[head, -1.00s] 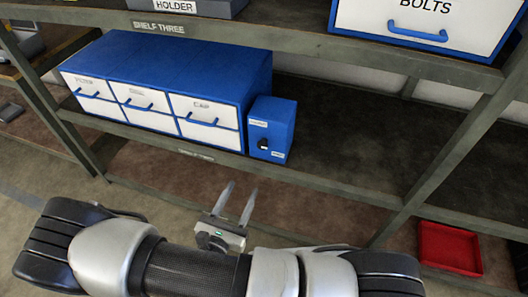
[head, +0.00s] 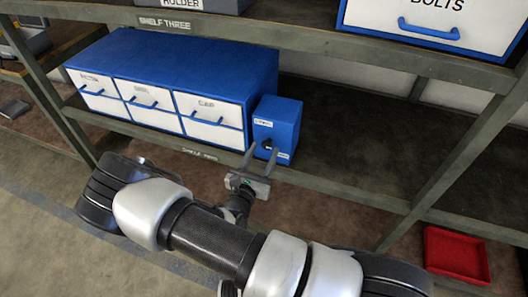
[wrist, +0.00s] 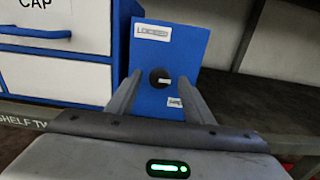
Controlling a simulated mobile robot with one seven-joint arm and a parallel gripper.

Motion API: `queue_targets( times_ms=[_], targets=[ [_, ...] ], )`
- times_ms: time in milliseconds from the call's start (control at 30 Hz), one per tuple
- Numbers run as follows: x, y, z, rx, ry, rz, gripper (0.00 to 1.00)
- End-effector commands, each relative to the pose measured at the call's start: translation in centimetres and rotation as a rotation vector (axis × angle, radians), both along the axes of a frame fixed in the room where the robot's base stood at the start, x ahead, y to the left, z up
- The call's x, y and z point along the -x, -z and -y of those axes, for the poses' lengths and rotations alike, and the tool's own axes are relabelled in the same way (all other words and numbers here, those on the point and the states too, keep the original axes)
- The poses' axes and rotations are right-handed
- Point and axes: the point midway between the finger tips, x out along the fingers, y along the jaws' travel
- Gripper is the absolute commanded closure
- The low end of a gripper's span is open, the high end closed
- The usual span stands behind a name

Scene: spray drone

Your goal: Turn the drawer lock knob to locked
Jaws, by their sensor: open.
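The blue lock box (head: 288,122) stands on the shelf just right of the blue drawer unit (head: 185,68). Its front carries a round black knob (wrist: 158,73) with a pale mark at its lower right. A label reading LOCKED (wrist: 153,32) is above the knob, to the left. A second label (wrist: 175,102), not clearly legible, is below it to the right. My gripper (head: 263,151) is open and empty in front of the box. In the wrist view its fingers flank the knob from below; I cannot tell whether they touch it.
The shelf's front rail (head: 330,190) runs below the box. The shelf right of the box is bare. A white and blue bolts drawer (head: 430,30) is on the shelf above. A red tray (head: 455,254) lies low at the right.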

Motion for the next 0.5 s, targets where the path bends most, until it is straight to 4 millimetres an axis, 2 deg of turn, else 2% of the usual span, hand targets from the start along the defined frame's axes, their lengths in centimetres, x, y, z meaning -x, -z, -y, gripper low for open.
queue_targets(
  times_ms=[133,400,433,500],
  targets=[
    [-0.89,0.03,0.34,-0.001,0.000,-0.001,0.53],
    [-1.04,-0.01,0.41,0.000,0.000,-0.001,0.53],
    [-1.03,-0.01,0.40,0.000,0.000,-0.001,0.55],
    [-1.03,-0.02,0.40,0.000,0.000,0.000,0.66]
  ],
)
